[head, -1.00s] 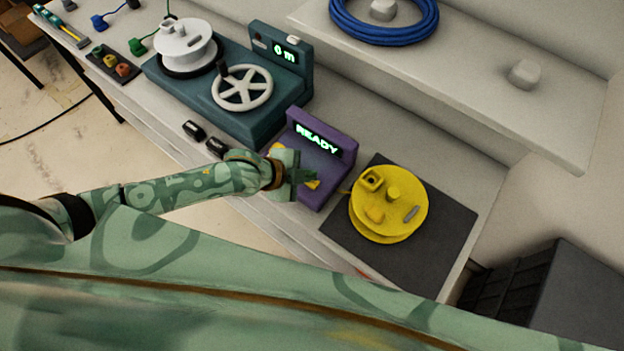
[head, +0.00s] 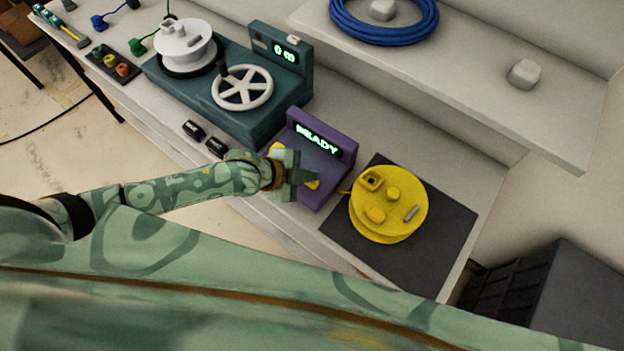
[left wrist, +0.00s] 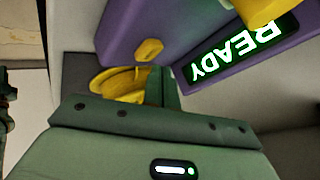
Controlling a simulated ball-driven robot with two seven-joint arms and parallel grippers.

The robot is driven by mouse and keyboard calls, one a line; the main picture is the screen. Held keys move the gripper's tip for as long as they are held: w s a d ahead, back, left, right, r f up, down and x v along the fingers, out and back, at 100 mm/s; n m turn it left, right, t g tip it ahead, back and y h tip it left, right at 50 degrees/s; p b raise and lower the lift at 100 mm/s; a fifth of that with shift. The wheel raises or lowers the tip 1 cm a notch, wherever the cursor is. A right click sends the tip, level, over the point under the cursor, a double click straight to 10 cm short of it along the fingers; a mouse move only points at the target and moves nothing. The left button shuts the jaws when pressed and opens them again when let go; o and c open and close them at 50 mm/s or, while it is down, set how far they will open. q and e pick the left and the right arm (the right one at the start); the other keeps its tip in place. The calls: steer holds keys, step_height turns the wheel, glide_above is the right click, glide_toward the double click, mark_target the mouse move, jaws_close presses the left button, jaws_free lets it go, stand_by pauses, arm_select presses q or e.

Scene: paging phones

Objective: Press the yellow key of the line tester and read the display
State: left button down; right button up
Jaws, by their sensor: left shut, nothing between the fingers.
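The purple line tester (head: 327,144) stands on the bench, and its display (head: 317,138) reads READY in green. It also shows in the left wrist view (left wrist: 120,30), with the display (left wrist: 235,50) upside down. A yellow oval part (left wrist: 149,50) sits on its purple face, and a larger yellow part (left wrist: 262,10) is cut off at the top edge; I cannot tell which is the key. In the head view, a yellow part (head: 312,185) shows beside my fingers. My left gripper (head: 304,177) is shut and empty over the tester's front. Whether it touches is unclear. My right gripper is not in view.
A yellow reel (head: 402,212) lies on a dark mat (head: 447,235) right of the tester. A teal winder (head: 225,118) with a white handwheel (head: 242,88) stands left. A shelf (head: 470,75) with a blue cable coil (head: 385,28) overhangs the back.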

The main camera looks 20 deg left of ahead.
mark_target(308, 184)
arm_select(q)
steer(key=shift+f, duration=0.1)
steer(key=shift+f, duration=0.3)
steer(key=shift+f+b, duration=0.3)
steer(key=shift+f, duration=0.15)
stand_by(0.7)
stand_by(0.4)
steer(key=shift+r+p, duration=0.9)
steer(key=shift+p, duration=0.15)
step_height(308, 184, up, 5)
steer(key=p, duration=0.5)
steer(key=shift+r, duration=0.1)
